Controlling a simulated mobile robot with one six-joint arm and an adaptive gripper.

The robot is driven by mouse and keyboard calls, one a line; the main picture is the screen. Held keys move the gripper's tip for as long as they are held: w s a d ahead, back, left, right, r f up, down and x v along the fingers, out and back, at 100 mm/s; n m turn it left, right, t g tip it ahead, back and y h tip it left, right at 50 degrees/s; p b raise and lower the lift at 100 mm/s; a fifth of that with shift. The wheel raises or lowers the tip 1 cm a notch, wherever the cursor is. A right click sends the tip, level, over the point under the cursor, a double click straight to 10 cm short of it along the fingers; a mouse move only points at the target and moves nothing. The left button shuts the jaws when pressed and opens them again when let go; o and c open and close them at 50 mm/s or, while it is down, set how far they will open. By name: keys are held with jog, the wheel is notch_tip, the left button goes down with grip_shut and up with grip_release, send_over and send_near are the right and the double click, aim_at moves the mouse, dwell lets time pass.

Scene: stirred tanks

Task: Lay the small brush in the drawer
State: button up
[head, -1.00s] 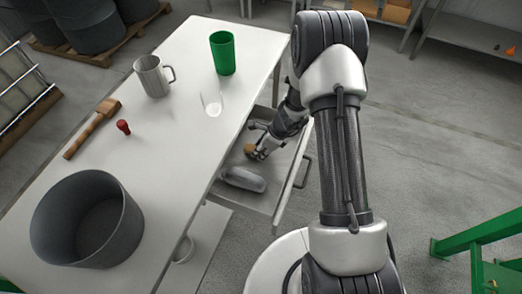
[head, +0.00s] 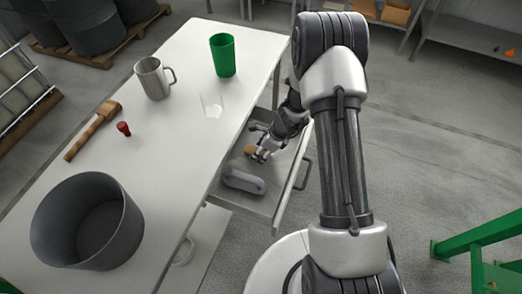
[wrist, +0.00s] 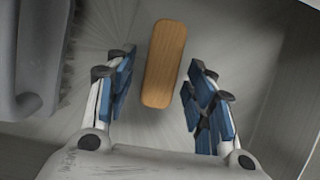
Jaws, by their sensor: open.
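The small brush shows as a wooden-backed block (wrist: 165,65) lying in the open drawer; in the head view its wooden top (head: 249,150) is partly hidden by my fingers. Its bristles cannot be made out clearly. My gripper (wrist: 160,95) is open, with its blue-padded fingers apart on either side of the block's near end. I see clear gaps between both fingers and the wood. In the head view my gripper (head: 262,156) is low in the drawer (head: 262,205), which is pulled out from the table's right side.
A grey rounded object (head: 243,180) lies in the drawer beside the brush, left in the wrist view (wrist: 30,60). The table (head: 165,135) holds a grey tub (head: 85,225), metal mug (head: 152,78), green cup (head: 223,55), clear vessel (head: 212,106), red-handled item (head: 123,128) and wooden-handled tool (head: 92,130).

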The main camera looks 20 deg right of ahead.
jog(key=p+v, duration=0.5)
jog(key=v, duration=0.7)
jog(key=s+a+r+n, duration=0.3)
jog(key=r+n, duration=0.3)
jog(key=r, duration=0.5)
jog(key=s+a+r+n, duration=0.35)
jog(key=r+n, duration=0.25)
jog(key=r, duration=0.4)
jog(key=s+d+r+n+t+h, duration=0.1)
jog(key=s+r+n, duration=0.4)
jog(key=s, duration=0.4)
jog(key=s+d+r+n+t+h, duration=0.1)
jog(key=s+r+n+h, duration=0.1)
jog(key=s+r+n, duration=0.3)
jog(key=s+n, duration=0.3)
jog(key=s, duration=0.1)
jog(key=shift+s+d+r+h+b, duration=0.15)
jog(key=shift+s+r+h+b, duration=0.1)
jog(key=shift+r+h+b, duration=0.05)
